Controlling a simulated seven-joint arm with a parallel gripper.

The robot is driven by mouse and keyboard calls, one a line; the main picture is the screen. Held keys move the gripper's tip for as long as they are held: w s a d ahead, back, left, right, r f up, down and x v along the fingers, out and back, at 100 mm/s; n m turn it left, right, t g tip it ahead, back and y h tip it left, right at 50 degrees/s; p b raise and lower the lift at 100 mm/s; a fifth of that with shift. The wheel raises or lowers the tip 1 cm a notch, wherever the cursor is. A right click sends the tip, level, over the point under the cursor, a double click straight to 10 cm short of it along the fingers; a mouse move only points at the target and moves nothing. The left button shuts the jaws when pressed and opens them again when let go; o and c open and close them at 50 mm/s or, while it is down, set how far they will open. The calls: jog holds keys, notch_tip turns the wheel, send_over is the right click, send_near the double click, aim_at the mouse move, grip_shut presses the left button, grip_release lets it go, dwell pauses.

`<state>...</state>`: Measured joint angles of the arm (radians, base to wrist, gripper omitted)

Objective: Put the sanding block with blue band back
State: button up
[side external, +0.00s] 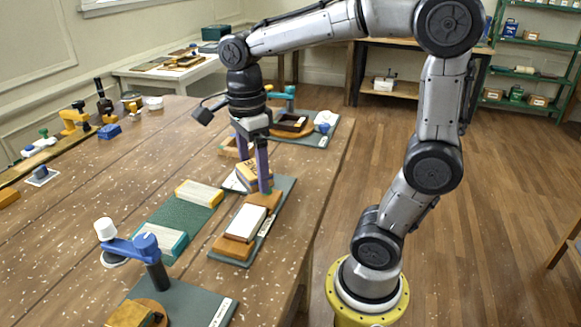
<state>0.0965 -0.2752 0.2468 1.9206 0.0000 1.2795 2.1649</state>
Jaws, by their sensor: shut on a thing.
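My gripper (254,174), with purple fingers, is shut on a small yellowish block with a dark bluish band (254,177), which looks like the sanding block with blue band. The fingers partly hide it. It is over the far part of a narrow grey-green tray (284,186); I cannot tell whether it touches what is below. On the tray's near part, a white-topped block (245,222) sits on a wooden piece (232,248). Another wooden piece (265,199) lies just below the held block.
Left of the tray, a green mat (182,217) carries a yellow-sided block (199,193) and a teal-sided block (166,241). A blue-armed clamp-like tool (135,248) stands at the near left. A dark board (318,139) with tools lies behind.

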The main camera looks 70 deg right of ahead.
jog(key=s+d+r+m, duration=0.1)
jog(key=s+d+m, duration=0.35)
jog(key=d, duration=0.25)
jog(key=s+d+r+m, duration=0.1)
jog(key=s+d+m, duration=0.3)
jog(key=d+m, duration=0.3)
jog(key=n, duration=0.2)
send_over(292, 165)
jog(key=shift+m, duration=0.25)
jog(key=f, duration=0.9)
jog(key=shift+s+a+f, duration=0.2)
jog(key=shift+s+f, duration=0.05)
jog(key=shift+f, duration=0.1)
jog(key=shift+w+d+f, duration=0.1)
jog(key=shift+f, duration=0.85)
jog(key=shift+w+d+f, duration=0.1)
jog(key=shift+f, duration=0.8)
jog(key=o, duration=1.1)
jog(key=shift+f, duration=0.15)
